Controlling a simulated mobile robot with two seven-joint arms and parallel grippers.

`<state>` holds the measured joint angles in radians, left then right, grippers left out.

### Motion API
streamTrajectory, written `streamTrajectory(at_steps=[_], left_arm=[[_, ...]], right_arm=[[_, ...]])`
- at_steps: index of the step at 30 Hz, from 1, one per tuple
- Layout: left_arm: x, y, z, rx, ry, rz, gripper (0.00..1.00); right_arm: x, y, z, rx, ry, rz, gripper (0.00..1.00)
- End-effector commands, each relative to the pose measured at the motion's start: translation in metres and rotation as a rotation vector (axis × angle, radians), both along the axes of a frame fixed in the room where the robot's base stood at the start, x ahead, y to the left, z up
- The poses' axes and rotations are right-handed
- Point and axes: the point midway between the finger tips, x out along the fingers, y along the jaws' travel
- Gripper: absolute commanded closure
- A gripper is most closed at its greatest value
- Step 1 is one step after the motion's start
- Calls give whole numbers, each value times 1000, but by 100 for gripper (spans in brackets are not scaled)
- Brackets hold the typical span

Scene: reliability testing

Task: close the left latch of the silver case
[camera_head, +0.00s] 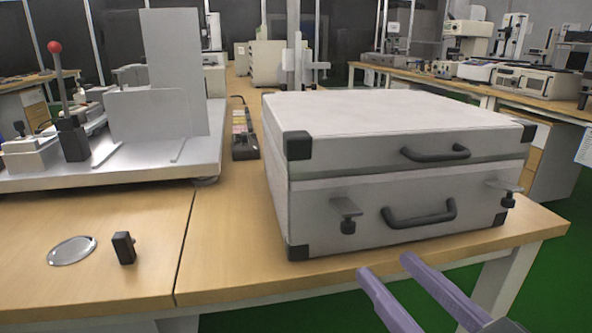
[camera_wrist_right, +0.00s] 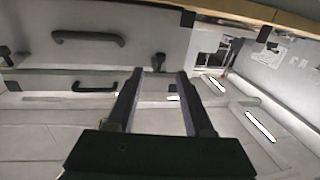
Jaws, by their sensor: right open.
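The silver case (camera_head: 400,180) stands on the wooden table with its lid down and black corner caps. Its left latch (camera_head: 346,208) is on the front of the lower half; its plate sticks outward with a black knob below, apart from the lid. The right latch (camera_head: 503,186) sticks out likewise. My right gripper (camera_head: 386,265) has purple fingers, spread and empty, just in front of the case and below the left latch. In the right wrist view, which looks upside down, the left latch (camera_wrist_right: 158,62) shows just beyond the open fingertips (camera_wrist_right: 159,76). My left gripper is not in view.
Two black handles, an upper one (camera_head: 435,153) and a lower one (camera_head: 419,214), are on the case front. A metal fixture with a red-knobbed lever (camera_head: 55,47) stands at left. A round metal disc (camera_head: 71,250) and small black block (camera_head: 124,247) lie front left.

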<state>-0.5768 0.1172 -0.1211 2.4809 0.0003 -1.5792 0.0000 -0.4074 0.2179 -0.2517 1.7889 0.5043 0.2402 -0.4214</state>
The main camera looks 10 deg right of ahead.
Motion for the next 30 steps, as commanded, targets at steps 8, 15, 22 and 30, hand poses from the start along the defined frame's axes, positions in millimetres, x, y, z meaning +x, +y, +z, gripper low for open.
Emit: streamTrajectory(at_steps=[8, 15, 22, 30], left_arm=[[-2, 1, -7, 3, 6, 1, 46], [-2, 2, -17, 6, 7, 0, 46], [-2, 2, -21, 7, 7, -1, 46], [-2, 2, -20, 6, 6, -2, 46]], right_arm=[[33, 5, 2, 4, -16, -9, 48], [76, 14, 2, 5, -12, -6, 48], [96, 18, 2, 3, -10, -6, 48], [97, 18, 3, 3, -9, -6, 48]])
